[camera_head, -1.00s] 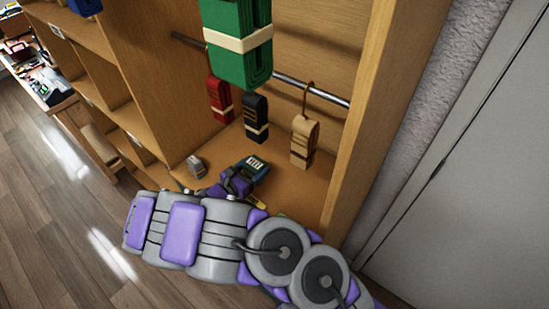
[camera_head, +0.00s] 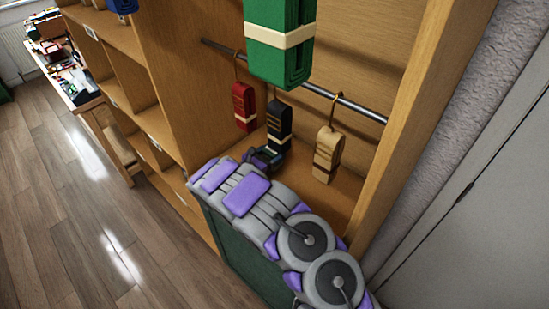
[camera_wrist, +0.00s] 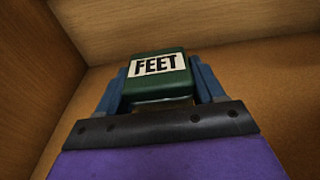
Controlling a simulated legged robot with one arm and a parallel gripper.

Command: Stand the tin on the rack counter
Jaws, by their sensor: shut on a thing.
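A dark green tin (camera_wrist: 158,88) with a white label reading FEET sits between the blue fingers of my gripper (camera_wrist: 157,74) in the wrist view. The gripper is shut on it. In the head view my gripper (camera_head: 262,158) is inside the wooden rack, over the counter (camera_head: 343,187) and near the hanging black bundle. My arm hides most of the tin there. I cannot tell whether the tin touches the counter.
A metal rail (camera_head: 360,108) crosses the bay. Red (camera_head: 243,106), black (camera_head: 279,126) and tan (camera_head: 327,155) bundles hang from it. A large green bundle (camera_head: 279,40) hangs above. The right wooden upright (camera_head: 420,110) bounds the bay.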

